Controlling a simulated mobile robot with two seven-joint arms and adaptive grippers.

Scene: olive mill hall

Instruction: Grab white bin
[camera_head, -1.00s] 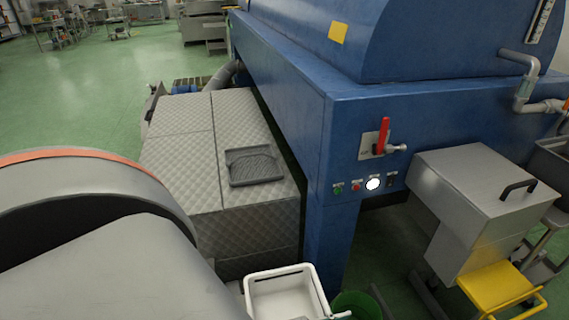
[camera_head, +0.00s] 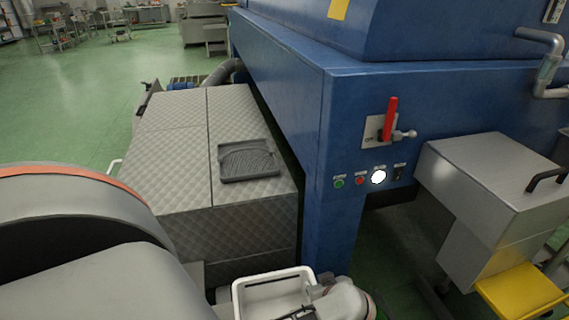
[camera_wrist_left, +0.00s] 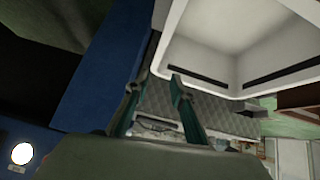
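The white bin (camera_head: 252,300) stands at the bottom edge of the head view, in front of the quilted grey metal box. Its lower part is cut off by the frame. My left gripper (camera_head: 318,294) is over the right end of the bin's rim and hides part of it. In the left wrist view, the white bin (camera_wrist_left: 205,62) fills the top right, with a dark slot in its wall. The two fingers of my left gripper (camera_wrist_left: 159,77) are apart, their tips close to the bin's rim. I cannot tell whether they touch it. My right gripper is not in view.
The quilted box (camera_head: 170,155) carries a dark tray (camera_head: 248,160). The blue machine (camera_head: 290,105) with a red lever (camera_head: 390,118) and lit button stands right of it. A metal hopper (camera_head: 490,190) and yellow step (camera_head: 520,292) are at right. Green floor is open at far left.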

